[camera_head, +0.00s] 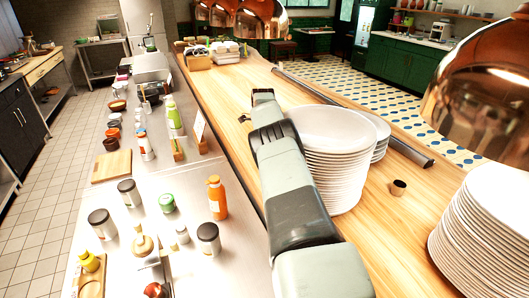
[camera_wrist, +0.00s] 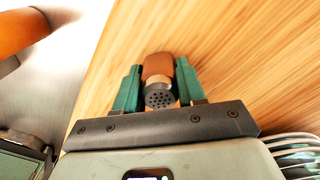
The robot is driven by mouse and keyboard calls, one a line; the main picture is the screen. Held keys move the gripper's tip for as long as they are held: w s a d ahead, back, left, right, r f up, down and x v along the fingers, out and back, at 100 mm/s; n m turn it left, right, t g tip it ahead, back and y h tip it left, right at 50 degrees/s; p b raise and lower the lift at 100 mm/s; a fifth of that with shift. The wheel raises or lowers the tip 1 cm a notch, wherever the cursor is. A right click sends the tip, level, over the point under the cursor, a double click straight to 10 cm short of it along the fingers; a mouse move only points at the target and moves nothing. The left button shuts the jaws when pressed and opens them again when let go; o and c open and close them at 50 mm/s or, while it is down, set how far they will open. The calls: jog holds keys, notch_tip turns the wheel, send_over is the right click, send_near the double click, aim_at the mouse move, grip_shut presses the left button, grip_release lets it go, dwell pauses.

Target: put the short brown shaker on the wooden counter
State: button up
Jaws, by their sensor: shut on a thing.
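The short brown shaker (camera_wrist: 158,66) shows in the wrist view, with a brown body and a dark, perforated round end facing the camera. My gripper (camera_wrist: 158,82) is shut on it, with one green finger on each side. Behind it in the wrist view is the wood grain of the wooden counter (camera_wrist: 240,60). I cannot tell whether the shaker touches the wood. In the head view my arm reaches over the wooden counter (camera_head: 225,90), and the shaker is not clearly visible there.
A stack of white plates (camera_head: 335,165) stands right beside my arm. Another plate stack (camera_head: 490,230) is at the lower right, near a small brown cup (camera_head: 398,187). The steel worktop (camera_head: 190,270) at left holds several jars and an orange bottle (camera_head: 217,198). Copper lamps hang above.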

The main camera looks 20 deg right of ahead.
jog(key=o, duration=1.1)
jog(key=shift+f, duration=0.1)
jog(key=shift+c, duration=0.2)
